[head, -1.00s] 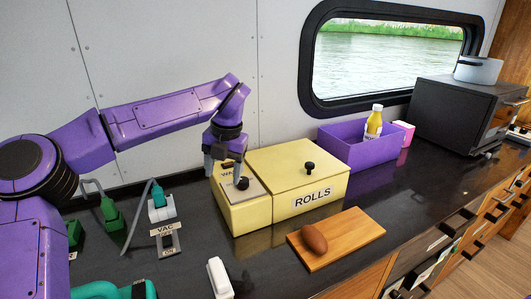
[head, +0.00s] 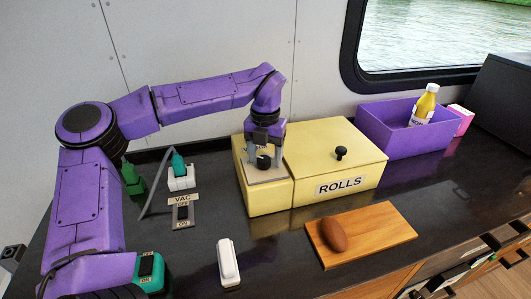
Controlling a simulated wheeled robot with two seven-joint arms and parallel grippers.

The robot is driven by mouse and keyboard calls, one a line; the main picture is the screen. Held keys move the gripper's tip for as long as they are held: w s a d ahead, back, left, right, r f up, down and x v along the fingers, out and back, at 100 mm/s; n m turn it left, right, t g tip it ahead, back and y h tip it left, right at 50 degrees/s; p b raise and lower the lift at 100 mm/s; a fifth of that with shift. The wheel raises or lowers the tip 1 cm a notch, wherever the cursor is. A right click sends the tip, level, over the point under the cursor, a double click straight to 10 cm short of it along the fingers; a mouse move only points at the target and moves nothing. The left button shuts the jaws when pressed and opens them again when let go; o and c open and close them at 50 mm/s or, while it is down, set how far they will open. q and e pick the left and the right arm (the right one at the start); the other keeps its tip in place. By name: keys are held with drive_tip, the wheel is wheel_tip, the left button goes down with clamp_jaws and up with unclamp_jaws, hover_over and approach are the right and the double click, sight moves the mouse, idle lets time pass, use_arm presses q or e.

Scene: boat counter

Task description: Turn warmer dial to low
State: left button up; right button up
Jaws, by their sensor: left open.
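The yellow warmer box marked ROLLS (head: 312,199) stands on the dark counter, with a black knob on its lid. On the top of its narrower left part is a grey panel with the black warmer dial (head: 263,164). My left gripper (head: 264,152) points down over this panel, its fingers open around or just above the dial. Contact cannot be told. The gripper hides most of the panel's lettering, so the dial setting is not readable. My right gripper is not in view.
A wooden board (head: 385,235) with a brown roll (head: 334,234) lies in front of the warmer. A purple bin (head: 373,133) with a yellow bottle (head: 425,105) stands behind right. A VAC switch (head: 183,213) and a white device (head: 228,262) are to the left.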

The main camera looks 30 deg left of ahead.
use_arm(q)
drive_tip(key=shift+s+r, duration=0.2)
drive_tip(key=shift+s, duration=0.35)
drive_tip(key=shift+c, duration=0.6)
drive_tip(key=c, duration=0.9)
drive_tip(key=shift+c, duration=0.2)
drive_tip(key=m+p, duration=0.3)
drive_tip(key=m, duration=0.1)
drive_tip(key=shift+r, duration=0.2)
drive_tip(key=m+p, duration=0.3)
drive_tip(key=shift+a+f, duration=0.1)
drive_tip(key=shift+f+m+p, duration=0.1)
drive_tip(key=shift+m+p, duration=0.35)
drive_tip(key=shift+m, duration=0.45)
drive_tip(key=shift+f, duration=0.1)
